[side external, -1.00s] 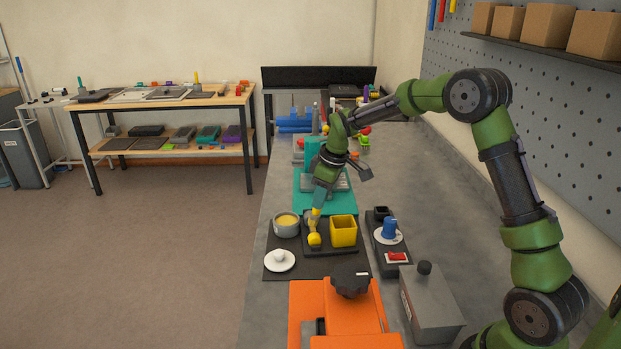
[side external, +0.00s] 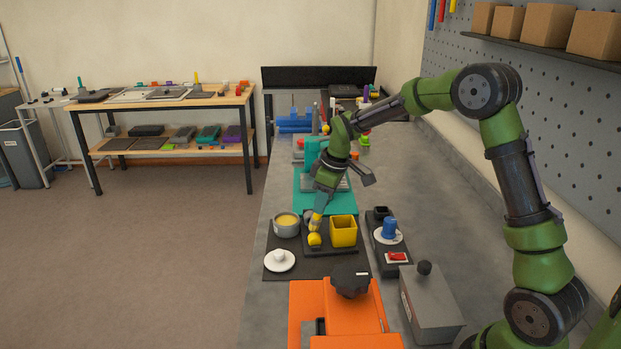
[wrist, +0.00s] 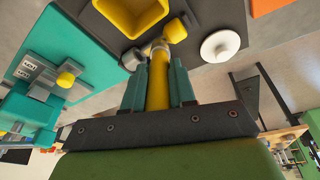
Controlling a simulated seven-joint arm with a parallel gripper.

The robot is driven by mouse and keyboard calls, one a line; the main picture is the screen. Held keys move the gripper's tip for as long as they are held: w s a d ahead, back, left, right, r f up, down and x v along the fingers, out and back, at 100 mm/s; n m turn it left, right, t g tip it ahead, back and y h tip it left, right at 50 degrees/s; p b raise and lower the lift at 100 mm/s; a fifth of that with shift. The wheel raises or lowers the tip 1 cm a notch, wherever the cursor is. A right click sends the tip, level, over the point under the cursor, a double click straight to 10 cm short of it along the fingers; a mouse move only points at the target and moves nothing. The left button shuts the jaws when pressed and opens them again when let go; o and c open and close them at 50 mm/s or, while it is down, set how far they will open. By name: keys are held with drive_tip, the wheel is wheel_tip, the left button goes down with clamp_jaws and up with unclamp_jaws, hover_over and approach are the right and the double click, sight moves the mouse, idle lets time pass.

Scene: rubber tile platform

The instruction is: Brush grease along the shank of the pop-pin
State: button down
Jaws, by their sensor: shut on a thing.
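My gripper (wrist: 158,85) is shut on the yellow handle of the brush (wrist: 157,90). In the side view, my gripper (side external: 322,190) points down over the dark tray and the brush (side external: 317,219) slants down to the pin. What I take for the pop-pin has a round yellow knob (side external: 314,240) at its near end; in the wrist view the knob (wrist: 175,30) shows just beyond the brush's collar. A grey end (wrist: 133,57) shows on the other side. The bristles are hidden, so contact is unclear. An open grey pot of yellow grease (side external: 286,223) stands left of the pin.
A yellow square cup (side external: 343,231) stands just right of the pin. A white lid (side external: 280,261) lies at the front left of the dark mat. A teal fixture (side external: 313,205) is behind, an orange one (side external: 310,310) in front. A small tray holds a blue cup (side external: 389,229) at right.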

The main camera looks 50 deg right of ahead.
drive_tip(key=shift+r, duration=3.55)
